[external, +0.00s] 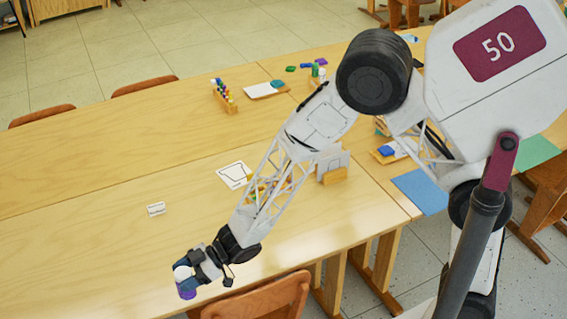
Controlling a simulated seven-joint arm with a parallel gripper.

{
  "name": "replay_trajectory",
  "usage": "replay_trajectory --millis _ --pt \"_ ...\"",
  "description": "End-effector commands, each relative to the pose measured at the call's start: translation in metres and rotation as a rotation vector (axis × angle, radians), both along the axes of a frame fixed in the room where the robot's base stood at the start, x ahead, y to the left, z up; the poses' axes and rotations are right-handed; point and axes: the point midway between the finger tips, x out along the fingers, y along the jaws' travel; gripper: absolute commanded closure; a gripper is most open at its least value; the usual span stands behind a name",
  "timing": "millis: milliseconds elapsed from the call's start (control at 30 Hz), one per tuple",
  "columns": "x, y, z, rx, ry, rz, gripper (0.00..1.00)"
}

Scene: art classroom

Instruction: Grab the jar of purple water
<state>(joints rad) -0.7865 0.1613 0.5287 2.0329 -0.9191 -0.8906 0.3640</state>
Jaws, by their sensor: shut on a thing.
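The jar of purple water (187,291) shows at the lower left, with purple visible at its lower part and a white top. My gripper (187,272) is shut on the jar around its upper part, and the fingers hide some of it. The jar is at the near edge of the wooden table (80,235). I cannot tell whether its bottom touches the tabletop or is lifted.
A small white card (156,209) and a paper with a drawn outline (234,175) lie on the table. A rack of paint bottles (223,96) stands farther back. A chair (262,299) is at the near edge. The table's left part is clear.

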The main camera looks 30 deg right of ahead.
Motion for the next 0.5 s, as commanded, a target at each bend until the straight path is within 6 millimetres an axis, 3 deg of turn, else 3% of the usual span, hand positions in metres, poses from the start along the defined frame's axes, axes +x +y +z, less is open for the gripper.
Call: replay_trajectory --millis 500 --pt "-0.011 -0.015 0.002 0.001 0.0 0.0 0.72"
